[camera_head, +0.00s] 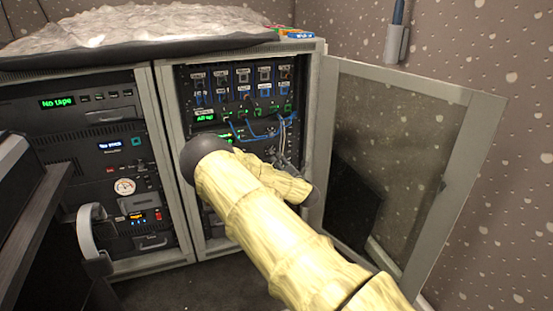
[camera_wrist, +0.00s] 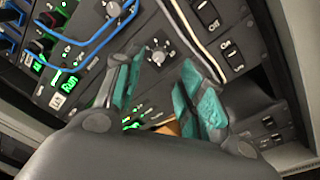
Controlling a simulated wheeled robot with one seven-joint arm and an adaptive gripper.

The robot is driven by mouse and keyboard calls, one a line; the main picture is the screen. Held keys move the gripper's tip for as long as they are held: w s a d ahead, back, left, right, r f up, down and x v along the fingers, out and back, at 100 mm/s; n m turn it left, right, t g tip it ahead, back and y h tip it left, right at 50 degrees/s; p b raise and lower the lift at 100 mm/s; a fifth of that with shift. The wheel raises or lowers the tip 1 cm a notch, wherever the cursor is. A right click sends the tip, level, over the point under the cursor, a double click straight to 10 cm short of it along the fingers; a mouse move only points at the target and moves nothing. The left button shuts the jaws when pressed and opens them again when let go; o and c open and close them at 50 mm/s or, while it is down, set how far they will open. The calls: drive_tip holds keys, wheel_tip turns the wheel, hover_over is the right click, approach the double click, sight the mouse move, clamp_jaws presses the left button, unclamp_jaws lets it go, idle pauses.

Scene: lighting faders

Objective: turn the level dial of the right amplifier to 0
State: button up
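My gripper (camera_wrist: 161,76) is open, its two teal-padded fingers apart with nothing between them. In the head view my gripper (camera_head: 284,162) is at the right side of the open rack, partly hidden by my arm. In the wrist view a round grey dial (camera_wrist: 158,57) with a scale around it sits on the dark panel just beyond the gap between the fingertips. Another round dial (camera_wrist: 113,9) is at the top edge. I cannot tell for certain which dial is the right amplifier's, nor read a setting. My arm hides the lower rack in the head view.
Blue cables (camera_wrist: 95,48) and pale cables (camera_wrist: 192,40) cross the panel beside the dial. Black rocker switches (camera_wrist: 208,14) are to the right. The rack's glass door (camera_head: 395,150) stands open at right. A left rack (camera_head: 105,165) adjoins it.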

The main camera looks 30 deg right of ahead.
drive_tip(key=shift+s+a, duration=0.25)
drive_tip(key=shift+s, duration=1.05)
drive_tip(key=shift+s+a, duration=0.2)
drive_tip(key=shift+s, duration=1.05)
